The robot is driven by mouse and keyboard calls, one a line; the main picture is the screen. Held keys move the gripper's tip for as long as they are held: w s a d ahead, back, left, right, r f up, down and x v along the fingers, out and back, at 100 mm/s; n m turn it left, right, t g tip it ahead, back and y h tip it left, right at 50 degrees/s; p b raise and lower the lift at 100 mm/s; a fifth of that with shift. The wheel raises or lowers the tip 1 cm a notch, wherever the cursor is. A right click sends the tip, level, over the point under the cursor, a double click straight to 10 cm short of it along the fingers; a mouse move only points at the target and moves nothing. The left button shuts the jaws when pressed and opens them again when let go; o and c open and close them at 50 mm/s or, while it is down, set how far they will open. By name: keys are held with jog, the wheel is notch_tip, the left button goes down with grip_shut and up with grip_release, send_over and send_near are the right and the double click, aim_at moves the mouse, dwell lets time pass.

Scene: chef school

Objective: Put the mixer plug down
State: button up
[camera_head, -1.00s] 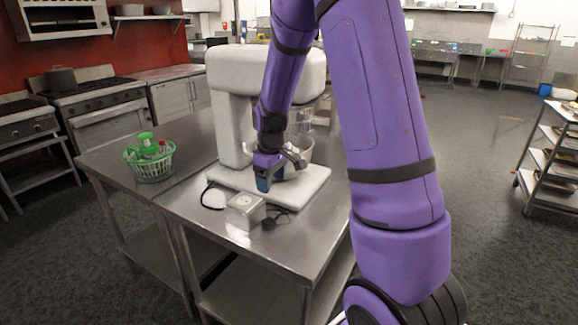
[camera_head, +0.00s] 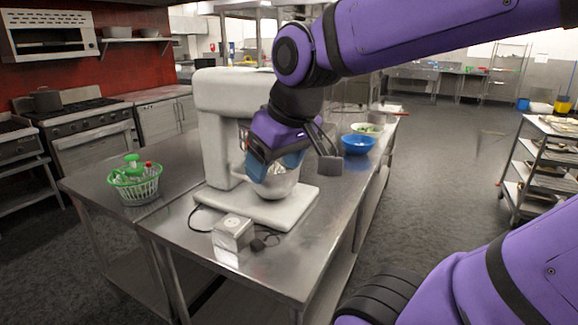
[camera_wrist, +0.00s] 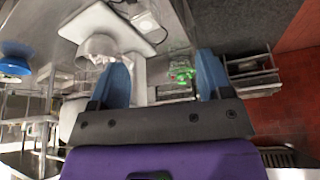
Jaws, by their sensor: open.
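The black mixer plug (camera_head: 262,243) lies on the steel table (camera_head: 285,258), beside the metal socket box (camera_head: 233,232) and apart from it. A black cord runs behind the box. The white stand mixer (camera_head: 215,125) stands behind, with a metal bowl (camera_head: 275,183) on its base. My gripper (camera_head: 275,167) is open and empty, raised well above the plug, and in the head view it overlaps the bowl. In the wrist view, my gripper's blue fingers (camera_wrist: 163,75) are spread with nothing between them. The socket box (camera_wrist: 146,21) shows at the top there.
A green-and-white basket (camera_head: 136,187) with bottles stands on the table at left. A blue bowl (camera_head: 357,144) and a bowl of greens (camera_head: 368,129) sit at the table's far right. A shelf cart (camera_head: 545,160) stands at right. The floor between is open.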

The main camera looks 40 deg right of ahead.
jog(key=shift+m+t, duration=0.3)
jog(key=shift+s+a+r, duration=0.1)
jog(key=shift+s+a, duration=0.05)
jog(key=shift+s, duration=0.55)
jog(key=shift+s+a+r, duration=0.1)
jog(key=shift+s+r, duration=0.05)
jog(key=shift+s, duration=0.6)
jog(key=shift+s+a+r, duration=0.1)
jog(key=shift+s+a, duration=0.05)
jog(key=shift+s, duration=0.55)
